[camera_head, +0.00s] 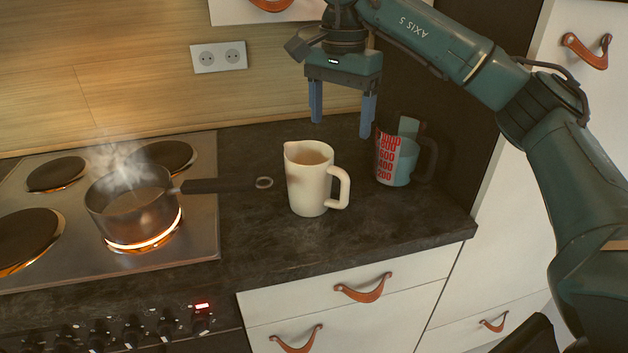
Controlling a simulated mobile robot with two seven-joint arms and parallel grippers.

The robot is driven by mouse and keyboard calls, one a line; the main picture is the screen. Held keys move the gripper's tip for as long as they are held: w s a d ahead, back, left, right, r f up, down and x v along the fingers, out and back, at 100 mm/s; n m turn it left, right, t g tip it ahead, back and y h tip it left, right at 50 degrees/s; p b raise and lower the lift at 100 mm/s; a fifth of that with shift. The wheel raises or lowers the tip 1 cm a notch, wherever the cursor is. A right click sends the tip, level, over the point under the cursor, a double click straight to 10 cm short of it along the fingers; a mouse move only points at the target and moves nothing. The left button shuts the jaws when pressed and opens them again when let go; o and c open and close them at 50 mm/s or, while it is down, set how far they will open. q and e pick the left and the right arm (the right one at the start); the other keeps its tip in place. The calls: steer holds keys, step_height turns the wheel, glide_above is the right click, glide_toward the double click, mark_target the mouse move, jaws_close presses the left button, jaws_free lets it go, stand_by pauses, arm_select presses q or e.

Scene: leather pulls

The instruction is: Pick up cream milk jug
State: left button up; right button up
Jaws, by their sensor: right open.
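The cream milk jug (307,190) stands upright on the dark countertop. Its handle points right and its spout points left, and brownish liquid shows inside. My right gripper (340,121) hangs above and slightly behind the jug, fingers pointing down. Its two blue fingers are spread apart with nothing between them, and it does not appear to touch the jug. My left gripper is not in the view.
A measuring cup (391,160) with red markings stands right of the jug, near the right finger. A steaming saucepan (133,209) sits on a glowing burner of the stove (196,229), its handle reaching toward the jug. The countertop (265,247) in front is clear.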

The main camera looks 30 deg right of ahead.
mark_target(337, 168)
step_height(337, 168, down, 6)
steer(key=shift+f+b, duration=0.2)
steer(key=shift+b, duration=0.3)
steer(key=shift+w+d+f, duration=0.1)
steer(key=shift+f, duration=2.5)
steer(key=shift+c, duration=0.6)
steer(key=c, duration=1.2)
steer(key=shift+r, duration=0.1)
steer(key=shift+c, duration=0.3)
steer(key=shift+r, duration=0.15)
